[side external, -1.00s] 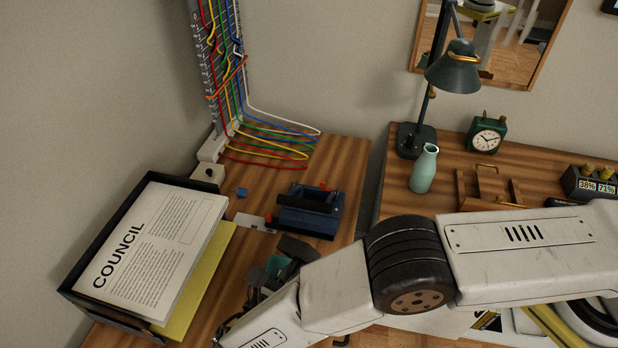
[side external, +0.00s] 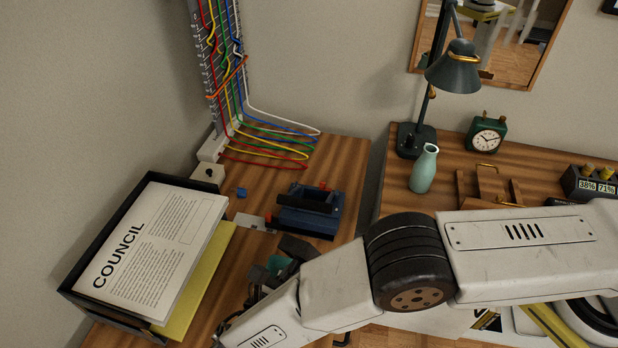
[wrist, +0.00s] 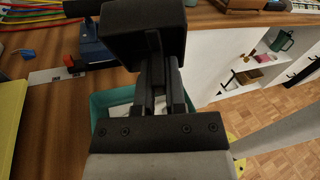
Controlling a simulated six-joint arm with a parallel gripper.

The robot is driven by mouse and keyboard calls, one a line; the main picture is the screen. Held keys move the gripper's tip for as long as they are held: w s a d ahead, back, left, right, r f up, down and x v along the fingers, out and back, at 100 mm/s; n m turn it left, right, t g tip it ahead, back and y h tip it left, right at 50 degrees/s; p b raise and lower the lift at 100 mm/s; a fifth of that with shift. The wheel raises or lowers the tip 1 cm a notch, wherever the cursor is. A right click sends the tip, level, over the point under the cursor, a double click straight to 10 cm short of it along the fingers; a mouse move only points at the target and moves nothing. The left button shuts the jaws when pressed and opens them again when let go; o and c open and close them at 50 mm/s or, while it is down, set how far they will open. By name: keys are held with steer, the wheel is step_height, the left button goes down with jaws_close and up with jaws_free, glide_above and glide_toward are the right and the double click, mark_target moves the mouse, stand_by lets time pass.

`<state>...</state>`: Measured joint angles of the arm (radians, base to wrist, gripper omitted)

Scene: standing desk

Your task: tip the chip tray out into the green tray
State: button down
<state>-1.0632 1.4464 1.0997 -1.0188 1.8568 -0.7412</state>
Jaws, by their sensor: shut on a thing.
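My gripper (wrist: 160,92) is shut on a black box-shaped thing, the chip tray (wrist: 145,32), at the top middle of the wrist view. The chip tray's inside is hidden, so I cannot tell what it holds. The green tray (wrist: 100,103) lies beneath and behind my gripper in the wrist view, mostly covered by it. A pale patch shows inside the green tray. In the side external view a bit of the green tray (side external: 279,264) shows beside my gripper (side external: 262,280), and my arm hides much of the rest.
A blue device (side external: 310,210) stands on the desk beyond my gripper. A paper tray (side external: 75,290) with sheets is at left. Coloured cables (side external: 265,145) spread at the back. The desk edge drops to the floor (wrist: 285,120) at right in the wrist view.

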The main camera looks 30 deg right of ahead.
steer(key=shift+w+d+f+m+g, duration=0.15)
steer(key=shift+d+m+g, duration=0.15)
steer(key=shift+d+g, duration=0.25)
steer(key=shift+d+f+m+g+y, duration=0.1)
steer(key=shift+d+m+g+y, duration=0.15)
steer(key=shift+g, duration=0.3)
steer(key=shift+d+f+m+g+y, duration=0.1)
steer(key=shift+m+g+y, duration=0.2)
steer(key=shift+g, duration=0.2)
steer(key=r+m+y, duration=0.3)
steer(key=m+y, duration=0.1)
steer(key=y, duration=0.2)
steer(key=a+r+m+g+y, duration=0.1)
steer(key=r+m+y, duration=0.2)
steer(key=m+y, duration=0.2)
steer(key=w+r+m+g+y, duration=0.1)
steer(key=r+m+y, duration=0.2)
steer(key=m+y, duration=0.2)
steer(key=shift+a+y, duration=0.3)
steer(key=shift+y, duration=0.55)
steer(key=shift+w+d+r+m+t, duration=0.25)
steer(key=shift+w+r+m+t, duration=0.15)
steer(key=shift+r+m, duration=0.3)
